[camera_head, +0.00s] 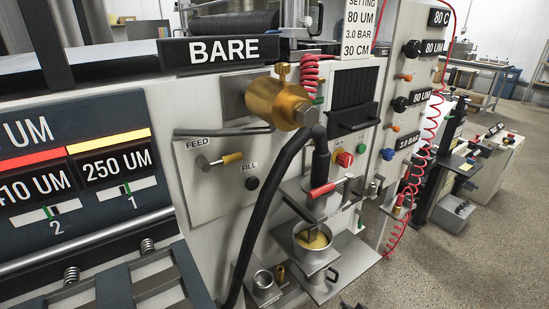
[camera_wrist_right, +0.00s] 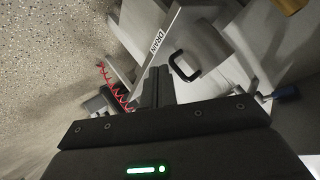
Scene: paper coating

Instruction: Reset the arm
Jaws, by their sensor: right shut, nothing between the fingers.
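My right gripper (camera_wrist_right: 157,82) shows in the right wrist view as dark fingers closed together, with nothing between them. Past its tips are a grey plate marked DRAIN (camera_wrist_right: 152,40) and a metal pot with a black handle (camera_wrist_right: 205,62). I cannot tell that the fingers touch either. In the head view no gripper can be made out. My left gripper is in neither view. The coating machine (camera_head: 215,190) fills the middle of the head view, with a brass cylinder (camera_head: 275,100) on its front and a pot (camera_head: 314,258) holding yellowish liquid low down.
A thick black hose (camera_head: 268,195) curves down the machine front. A red-handled lever (camera_head: 322,190) sticks out above the pot. A red coiled cord (camera_head: 422,150) hangs at the right. Speckled floor (camera_head: 450,260) is open at the lower right; a blue-tipped handle (camera_wrist_right: 285,93) is right of my fingers.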

